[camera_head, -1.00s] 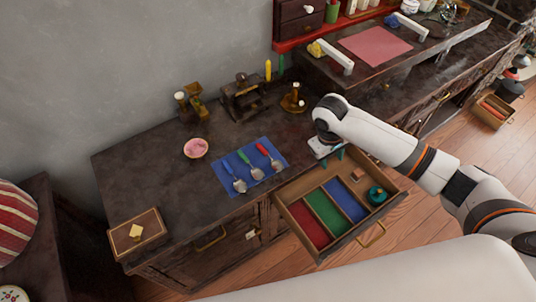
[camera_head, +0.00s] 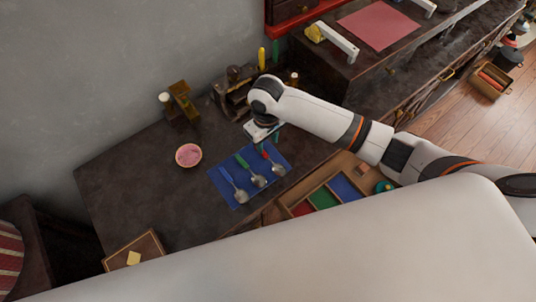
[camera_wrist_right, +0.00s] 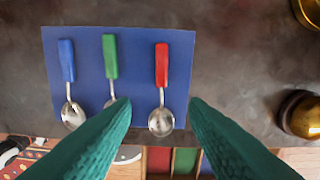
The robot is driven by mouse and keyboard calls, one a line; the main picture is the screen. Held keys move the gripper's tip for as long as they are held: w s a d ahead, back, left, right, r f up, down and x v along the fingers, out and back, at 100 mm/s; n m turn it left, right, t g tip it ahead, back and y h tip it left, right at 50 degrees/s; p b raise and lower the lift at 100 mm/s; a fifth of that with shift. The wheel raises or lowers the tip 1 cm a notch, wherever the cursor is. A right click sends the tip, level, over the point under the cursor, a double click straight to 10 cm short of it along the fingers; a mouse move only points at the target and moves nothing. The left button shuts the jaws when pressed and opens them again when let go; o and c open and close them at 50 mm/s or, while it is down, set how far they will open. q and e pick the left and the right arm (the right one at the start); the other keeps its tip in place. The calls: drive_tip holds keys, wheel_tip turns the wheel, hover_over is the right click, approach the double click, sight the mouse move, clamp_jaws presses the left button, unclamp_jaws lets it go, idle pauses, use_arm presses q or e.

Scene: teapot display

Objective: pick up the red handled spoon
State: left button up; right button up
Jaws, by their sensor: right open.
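The red handled spoon (camera_head: 278,169) lies on a blue mat (camera_head: 233,201) on the dark counter, at the right end of a row of three spoons. In the right wrist view its red handle (camera_wrist_right: 161,64) points away and its metal bowl is nearer. My right gripper (camera_head: 268,142) is over the handle end of the mat. Its teal fingers (camera_wrist_right: 160,102) are open and empty, and the red handled spoon shows between them. The gap in height cannot be told. The green handled spoon (camera_wrist_right: 110,60) and blue handled spoon (camera_wrist_right: 67,65) lie to its left. My left gripper is not in view.
An open drawer (camera_head: 372,172) with red, green and blue compartments juts out below the counter, partly hidden. A pink bowl (camera_head: 188,155) stands left of the mat. Brass and dark wooden items (camera_head: 180,102) stand along the wall. A wooden box (camera_head: 133,250) is at the counter's near left corner.

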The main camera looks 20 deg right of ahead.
sight(268, 157)
wheel_tip(268, 157, down, 2)
drive_tip(key=shift+s+f, duration=0.1)
drive_tip(key=shift+f, duration=0.7)
wheel_tip(268, 157, down, 4)
drive_tip(key=shift+d+r, duration=0.1)
drive_tip(key=shift+r, duration=0.15)
drive_tip(key=shift+f, duration=0.45)
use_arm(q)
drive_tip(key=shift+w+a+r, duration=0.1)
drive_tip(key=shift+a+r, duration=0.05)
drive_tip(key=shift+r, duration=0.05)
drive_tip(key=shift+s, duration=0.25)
use_arm(e)
clamp_jaws()
